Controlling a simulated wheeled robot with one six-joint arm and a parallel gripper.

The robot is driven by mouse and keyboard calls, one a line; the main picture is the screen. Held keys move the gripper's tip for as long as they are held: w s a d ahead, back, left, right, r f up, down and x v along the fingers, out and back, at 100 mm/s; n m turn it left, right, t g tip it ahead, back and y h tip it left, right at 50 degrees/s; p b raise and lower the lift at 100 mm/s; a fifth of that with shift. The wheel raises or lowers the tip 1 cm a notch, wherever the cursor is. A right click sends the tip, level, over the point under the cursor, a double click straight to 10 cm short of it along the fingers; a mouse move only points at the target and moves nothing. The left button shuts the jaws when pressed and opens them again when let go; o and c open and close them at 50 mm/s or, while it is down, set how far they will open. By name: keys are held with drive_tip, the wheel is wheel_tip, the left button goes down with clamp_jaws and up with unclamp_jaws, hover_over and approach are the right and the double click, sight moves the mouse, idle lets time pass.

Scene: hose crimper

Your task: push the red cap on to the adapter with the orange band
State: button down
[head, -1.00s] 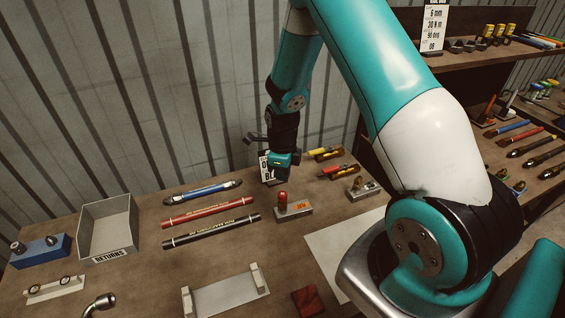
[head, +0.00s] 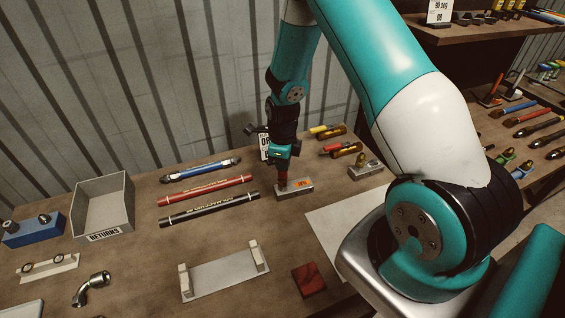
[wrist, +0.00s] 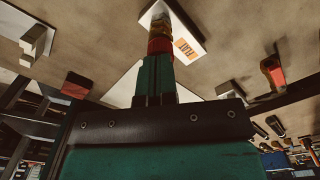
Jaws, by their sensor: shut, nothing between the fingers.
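The red cap (head: 283,176) is upright at the grey block (head: 304,188) with an orange-marked label, near the middle of the table. In the wrist view the red cap (wrist: 160,45) lies just beyond my fingertips, in line with a brass-coloured adapter (wrist: 159,26) and the pale block. An orange band on the adapter is hard to make out. My gripper (head: 282,166) points down over the cap, its fingers together and empty. In the wrist view my gripper's tips (wrist: 157,60) appear to meet the cap's top; I cannot tell how far the cap sits on the adapter.
Blue, red and black hoses lie left of the block, with the returns bin (head: 104,208) beyond them. A second grey block (head: 366,169) and brass fittings (head: 346,149) stand close on the right. A white bracket (head: 223,272) lies in front.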

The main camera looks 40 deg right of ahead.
drive_tip(key=shift+f+b, duration=0.45)
drive_tip(key=shift+f, duration=0.15)
drive_tip(key=shift+r, duration=0.15)
